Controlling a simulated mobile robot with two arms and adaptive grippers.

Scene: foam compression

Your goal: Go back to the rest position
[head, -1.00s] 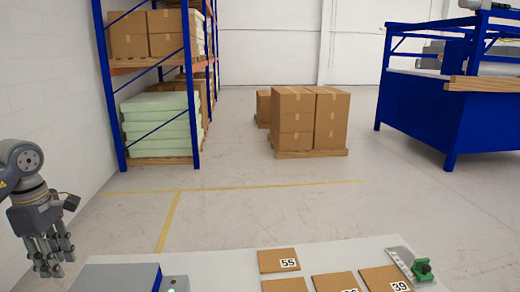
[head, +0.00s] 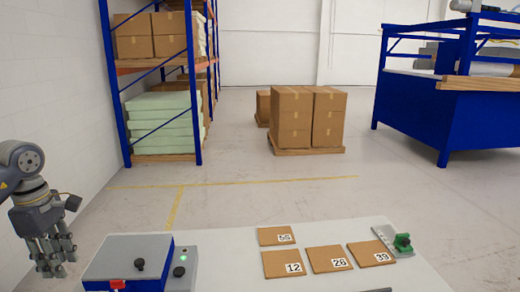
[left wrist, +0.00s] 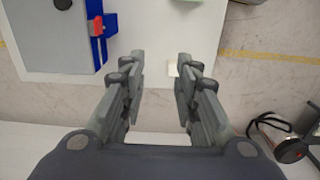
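My left gripper (head: 52,255) hangs at the left edge of the head view, beside the table and apart from everything on it. In the left wrist view its fingers (left wrist: 158,85) are spread with nothing between them. My right gripper is not in view. On the white table (head: 225,265) several brown foam pads lie flat: pad 55 (head: 271,234) at the back, with pad 12 (head: 280,262), pad 26 (head: 324,258) and pad 39 (head: 368,252) in a row in front. A grey and blue device (head: 125,258) with a black knob stands at the table's left end.
A green-handled tool on a metal plate (head: 392,241) sits at the table's right back corner. Beyond are a blue rack (head: 190,80), stacked cartons (head: 308,118) on a pallet and a large blue machine (head: 430,105). The floor (head: 240,200) behind the table is clear.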

